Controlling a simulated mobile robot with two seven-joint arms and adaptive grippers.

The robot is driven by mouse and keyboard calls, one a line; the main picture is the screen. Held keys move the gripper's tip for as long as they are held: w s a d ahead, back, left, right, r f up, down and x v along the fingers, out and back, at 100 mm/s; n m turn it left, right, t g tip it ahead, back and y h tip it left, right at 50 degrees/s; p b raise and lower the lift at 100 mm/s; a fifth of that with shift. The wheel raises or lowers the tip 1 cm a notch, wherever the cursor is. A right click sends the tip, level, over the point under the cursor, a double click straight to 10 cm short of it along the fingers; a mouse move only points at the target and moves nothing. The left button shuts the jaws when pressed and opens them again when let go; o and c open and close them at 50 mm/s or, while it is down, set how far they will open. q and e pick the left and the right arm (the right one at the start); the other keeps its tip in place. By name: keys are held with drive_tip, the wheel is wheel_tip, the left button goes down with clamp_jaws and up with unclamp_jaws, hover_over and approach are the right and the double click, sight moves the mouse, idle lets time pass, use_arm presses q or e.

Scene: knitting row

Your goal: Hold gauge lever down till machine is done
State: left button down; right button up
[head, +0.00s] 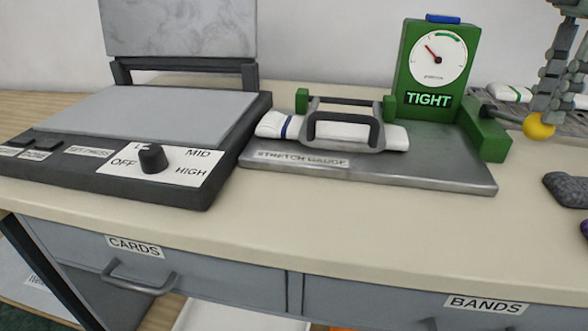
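The stretch gauge is a grey metal plate (430,170) with a green dial post (405,75) at its back right. Its dial needle points up and left, and the display (428,99) reads TIGHT in lit green letters. The gauge lever (500,114) comes out to the right of a green block and ends in a yellow ball (538,127). My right gripper (556,108) points down at the ball, its fingertips at the ball's top; contact is hard to confirm. Its fingers look closed together. A white knitted band (395,137) lies under the clamp frame (345,130). My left gripper is out of view.
A grey press (170,110) with its lid up and a dial knob (153,158) stands at left. More white rolls (507,92) lie behind the lever, and a dark grey item (566,188) sits at the right edge. The table's front strip is clear above the CARDS and BANDS drawers.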

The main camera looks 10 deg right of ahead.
drive_tip(key=shift+r+p, duration=2)
drive_tip(key=shift+r, duration=0.9)
drive_tip(key=shift+r+p, duration=0.8)
drive_tip(key=shift+r, duration=0.55)
drive_tip(key=shift+f, duration=0.1)
